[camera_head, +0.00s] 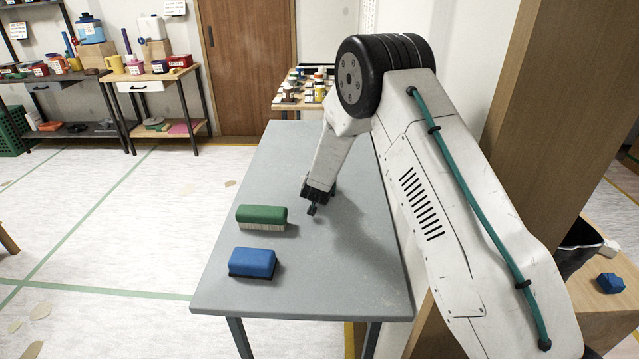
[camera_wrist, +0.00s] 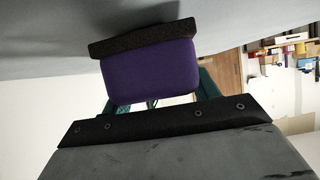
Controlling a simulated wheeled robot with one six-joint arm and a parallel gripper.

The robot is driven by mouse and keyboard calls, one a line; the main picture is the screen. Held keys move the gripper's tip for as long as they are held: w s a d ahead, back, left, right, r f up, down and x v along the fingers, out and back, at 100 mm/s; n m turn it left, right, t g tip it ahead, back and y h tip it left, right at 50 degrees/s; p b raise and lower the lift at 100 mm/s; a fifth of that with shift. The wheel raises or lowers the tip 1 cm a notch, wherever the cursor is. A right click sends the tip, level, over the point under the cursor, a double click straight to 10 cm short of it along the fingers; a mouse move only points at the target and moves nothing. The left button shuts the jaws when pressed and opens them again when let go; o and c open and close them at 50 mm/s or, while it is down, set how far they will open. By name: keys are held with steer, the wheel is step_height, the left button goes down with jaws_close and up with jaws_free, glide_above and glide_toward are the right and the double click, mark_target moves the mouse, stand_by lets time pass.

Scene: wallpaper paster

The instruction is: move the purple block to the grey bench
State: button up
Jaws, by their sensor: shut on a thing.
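The purple block (camera_wrist: 150,74), with a dark pad along one side, shows large in the wrist view. My gripper (camera_wrist: 155,92) is shut on it, with teal fingers partly visible at either side. In the head view my gripper (camera_head: 316,198) points down over the middle of the grey bench (camera_head: 290,150). The purple block cannot be made out there; the gripper and arm hide it. The bench surface lies behind the dark pad in the wrist view. I cannot tell whether the pad touches it.
A green brush-like block (camera_head: 262,214) and a blue block (camera_head: 252,262) sit on the bench, left of my gripper. The bench's far end is clear. A wooden post (camera_head: 545,110) stands at the right. Shelves with goods (camera_head: 150,75) stand at the back left.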

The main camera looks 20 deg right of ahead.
steer(key=shift+f, duration=0.25)
steer(key=o, duration=1.1)
steer(key=shift+f, duration=0.15)
steer(key=shift+c, duration=0.2)
steer(key=shift+r, duration=0.2)
steer(key=v, duration=1.2)
